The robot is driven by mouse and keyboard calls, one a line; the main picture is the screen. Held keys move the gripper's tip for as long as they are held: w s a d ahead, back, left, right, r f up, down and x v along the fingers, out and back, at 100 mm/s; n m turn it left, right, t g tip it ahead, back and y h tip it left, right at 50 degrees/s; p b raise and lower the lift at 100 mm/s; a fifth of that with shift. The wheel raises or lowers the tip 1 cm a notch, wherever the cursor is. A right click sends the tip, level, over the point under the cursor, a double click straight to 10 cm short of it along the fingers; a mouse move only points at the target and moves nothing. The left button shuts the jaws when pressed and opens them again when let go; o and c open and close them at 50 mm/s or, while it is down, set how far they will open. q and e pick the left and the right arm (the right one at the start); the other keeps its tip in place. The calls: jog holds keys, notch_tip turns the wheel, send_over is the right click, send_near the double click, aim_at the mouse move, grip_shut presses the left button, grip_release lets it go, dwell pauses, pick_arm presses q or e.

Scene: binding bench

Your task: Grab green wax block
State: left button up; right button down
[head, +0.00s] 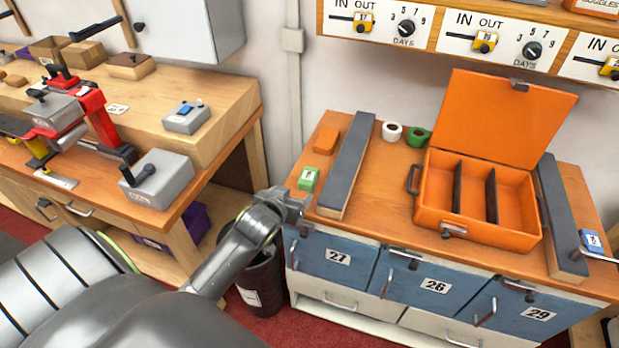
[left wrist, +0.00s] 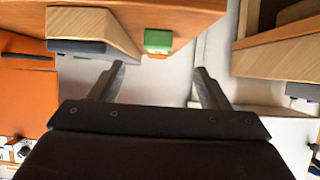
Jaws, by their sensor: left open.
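The green wax block (head: 308,179) is small and has a pale label on top. It stands near the front left corner of the cabinet's wooden top, left of a long grey-topped bar (head: 348,165). My left gripper (head: 293,203) is just in front of and below it, by the cabinet's front left corner. In the left wrist view the open, empty fingers (left wrist: 160,78) point towards the green block (left wrist: 158,40), which lies beyond the tips and between their lines. They appear apart from it.
An orange block (head: 326,140) sits behind the green one. White and green rolls (head: 404,134) and an open orange case (head: 478,190) stand further right. A workbench (head: 215,120) is on the left, with a dark bin (head: 262,283) in the gap.

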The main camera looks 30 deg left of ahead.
aim_at(305, 183)
pick_arm(q)
jog(key=x, duration=0.6)
jog(key=shift+p, duration=0.3)
jog(key=shift+w+f, duration=0.1)
jog(key=shift+w, duration=0.45)
jog(key=shift+p+x, duration=0.6)
jog(key=shift+x, duration=1.5)
jog(key=shift+c, duration=0.4)
jog(key=c, duration=1.1)
jog(key=shift+o, duration=0.2)
